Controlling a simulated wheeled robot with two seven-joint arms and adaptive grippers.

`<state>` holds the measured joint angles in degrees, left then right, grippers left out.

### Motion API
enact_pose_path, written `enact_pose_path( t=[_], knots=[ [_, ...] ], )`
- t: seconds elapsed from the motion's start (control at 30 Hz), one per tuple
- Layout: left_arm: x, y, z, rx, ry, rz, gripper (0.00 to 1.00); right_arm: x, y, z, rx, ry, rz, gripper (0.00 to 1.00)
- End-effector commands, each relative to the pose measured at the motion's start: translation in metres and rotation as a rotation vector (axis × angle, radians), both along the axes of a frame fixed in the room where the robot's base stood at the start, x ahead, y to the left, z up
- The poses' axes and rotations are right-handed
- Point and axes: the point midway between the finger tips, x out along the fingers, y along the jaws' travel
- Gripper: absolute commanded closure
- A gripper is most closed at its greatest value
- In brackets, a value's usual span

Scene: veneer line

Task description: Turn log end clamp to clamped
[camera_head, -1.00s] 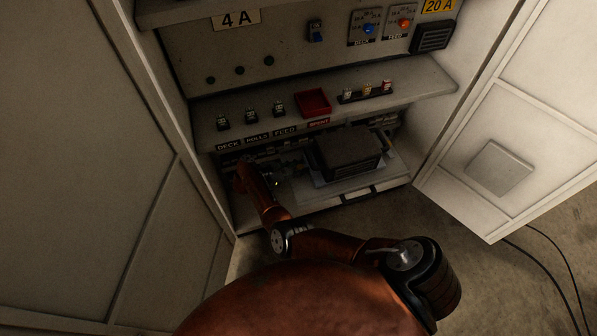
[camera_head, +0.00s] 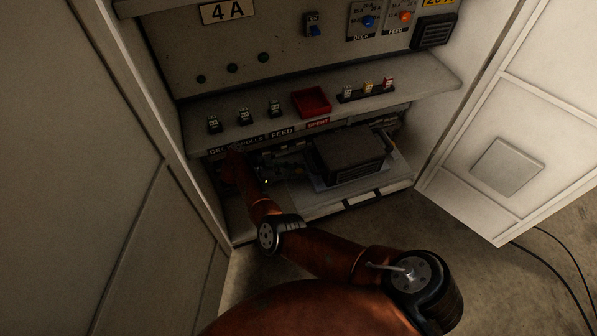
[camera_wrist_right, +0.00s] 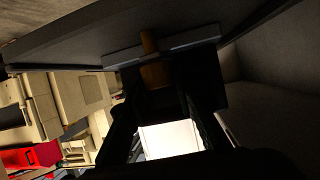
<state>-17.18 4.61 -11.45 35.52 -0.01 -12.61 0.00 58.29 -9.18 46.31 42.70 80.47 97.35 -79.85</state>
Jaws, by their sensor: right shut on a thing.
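My right gripper (camera_head: 285,170) is low in the cabinet, under the shelf and at the left of a dark ribbed box (camera_head: 351,150). It is small and dark in the head view. In the right wrist view the dark fingers (camera_wrist_right: 160,85) are shut around a short tan bar (camera_wrist_right: 149,44), which crosses a grey strip on a dark panel. I take this bar for the handle of the log end clamp, but no label shows it. Its clamped or unclamped marking cannot be read. My left gripper is not in view.
The shelf above holds several small switches (camera_head: 244,116), a red tray (camera_head: 311,102) marked SPENT, and a small rack (camera_head: 366,91). The cabinet's left wall (camera_head: 75,190) and right door (camera_head: 508,166) flank the space. Black cables (camera_head: 555,262) lie on the floor at right.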

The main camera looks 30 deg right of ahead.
Motion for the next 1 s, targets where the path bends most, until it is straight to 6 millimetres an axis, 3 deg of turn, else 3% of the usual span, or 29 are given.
enact_pose_path(
  t=[0.13, 0.17, 0.4, 0.73, 1.0],
  knots=[
    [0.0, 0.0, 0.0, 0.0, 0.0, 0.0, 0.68, -0.002, -0.002, -0.002, 0.0, 0.004, -0.004, 1.0],
    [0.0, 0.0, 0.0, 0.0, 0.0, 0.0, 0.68, -0.002, -0.002, -0.002, 0.0, 0.004, -0.004, 0.75],
    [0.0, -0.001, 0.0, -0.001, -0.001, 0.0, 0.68, -0.001, 0.0, -0.001, 0.0, 0.002, 0.0, 0.58],
    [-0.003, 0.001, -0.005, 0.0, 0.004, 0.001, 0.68, -0.002, -0.001, -0.005, -0.022, 0.015, 0.006, 0.58],
    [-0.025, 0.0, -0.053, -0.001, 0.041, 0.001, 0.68, -0.015, -0.01, -0.031, -0.307, 0.166, 0.073, 0.58]
  ],
)
